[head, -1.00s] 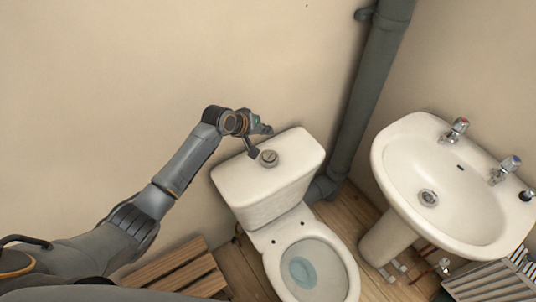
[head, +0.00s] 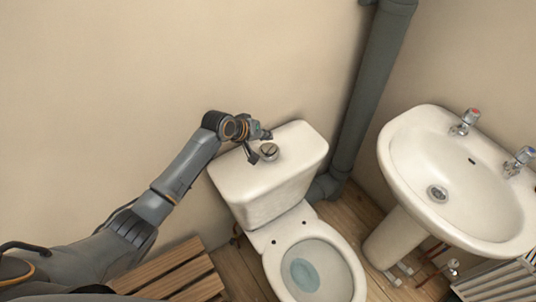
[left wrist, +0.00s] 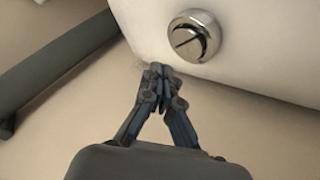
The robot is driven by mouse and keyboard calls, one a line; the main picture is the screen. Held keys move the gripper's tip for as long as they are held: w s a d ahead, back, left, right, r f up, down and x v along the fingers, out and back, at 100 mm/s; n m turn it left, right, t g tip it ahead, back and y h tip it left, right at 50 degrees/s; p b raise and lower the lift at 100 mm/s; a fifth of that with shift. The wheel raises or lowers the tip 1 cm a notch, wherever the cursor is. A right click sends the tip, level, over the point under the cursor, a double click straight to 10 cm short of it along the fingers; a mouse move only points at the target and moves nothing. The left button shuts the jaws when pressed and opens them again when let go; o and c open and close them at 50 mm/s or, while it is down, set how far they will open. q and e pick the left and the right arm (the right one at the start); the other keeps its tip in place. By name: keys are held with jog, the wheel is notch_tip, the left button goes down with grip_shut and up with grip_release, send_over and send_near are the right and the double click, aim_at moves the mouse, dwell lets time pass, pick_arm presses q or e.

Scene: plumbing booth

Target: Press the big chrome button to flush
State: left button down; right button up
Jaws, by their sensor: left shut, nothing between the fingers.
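The big chrome button (head: 269,151) is round and sits on top of the white toilet cistern (head: 262,182). In the left wrist view the button (left wrist: 194,36) shows a slit across its face, near the top of the picture. My left gripper (head: 260,146) is just left of the button in the head view. In the left wrist view its fingers (left wrist: 158,72) are together and empty, with their tips below and left of the button. A gap shows between the tips and the button there. My right gripper is not in view.
The toilet bowl (head: 310,272) is open below the cistern. A grey pipe (head: 366,100) runs up the wall right of it. A washbasin (head: 455,180) stands at the right and a slatted wooden stool (head: 172,272) at lower left.

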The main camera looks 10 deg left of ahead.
aim_at(266, 148)
pick_arm(q)
notch_tip(266, 148, down, 2)
jog(key=shift+f+b, duration=0.1)
jog(key=shift+b, duration=0.25)
dwell(0.4)
dwell(0.8)
jog(key=shift+f, duration=0.35)
